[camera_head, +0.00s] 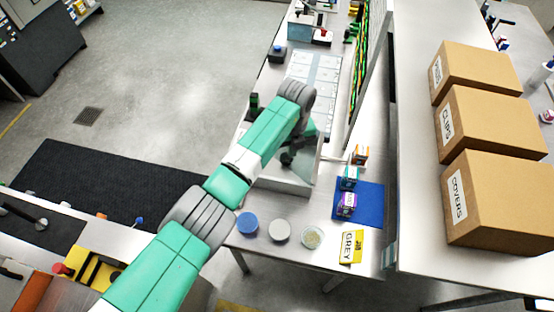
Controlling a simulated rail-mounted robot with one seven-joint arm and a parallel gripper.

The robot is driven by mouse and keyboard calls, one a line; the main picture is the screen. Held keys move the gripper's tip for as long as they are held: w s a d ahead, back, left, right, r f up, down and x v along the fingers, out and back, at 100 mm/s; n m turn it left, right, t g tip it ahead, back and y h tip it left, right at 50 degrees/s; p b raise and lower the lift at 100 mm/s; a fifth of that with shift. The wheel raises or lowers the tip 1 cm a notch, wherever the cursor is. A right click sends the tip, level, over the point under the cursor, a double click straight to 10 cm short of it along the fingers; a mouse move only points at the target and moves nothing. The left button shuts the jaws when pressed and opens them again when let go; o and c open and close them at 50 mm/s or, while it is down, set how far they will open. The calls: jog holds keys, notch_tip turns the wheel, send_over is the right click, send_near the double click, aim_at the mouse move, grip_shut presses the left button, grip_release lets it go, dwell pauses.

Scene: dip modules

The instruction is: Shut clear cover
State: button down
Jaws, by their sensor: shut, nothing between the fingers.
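A box-like fixture with a pale, see-through panel (308,170), which looks like the clear cover, stands on the metal bench (281,206) near the picture's middle. The panel looks raised and tilted, but its exact angle is hard to tell. My gripper (287,160) is a small dark shape under the end of my green and white arm, right by the fixture. It is shut with nothing held. I cannot tell whether it touches the panel. My arm hides the left part of the fixture.
A blue mat (372,206) with small modules (347,203) lies to the right. A white sectioned tray (325,75) lies behind. Cardboard boxes (495,205) stand on the right-hand shelf.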

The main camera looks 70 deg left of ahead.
jog(key=s+a+f+b, duration=0.2)
jog(key=s+a+f, duration=0.2)
jog(key=s, duration=0.2)
jog(key=shift+s+f, duration=0.2)
jog(key=shift+f, duration=0.15)
dwell(0.5)
notch_tip(320, 180, up, 10)
jog(key=p, duration=0.9)
jog(key=shift+r, duration=0.15)
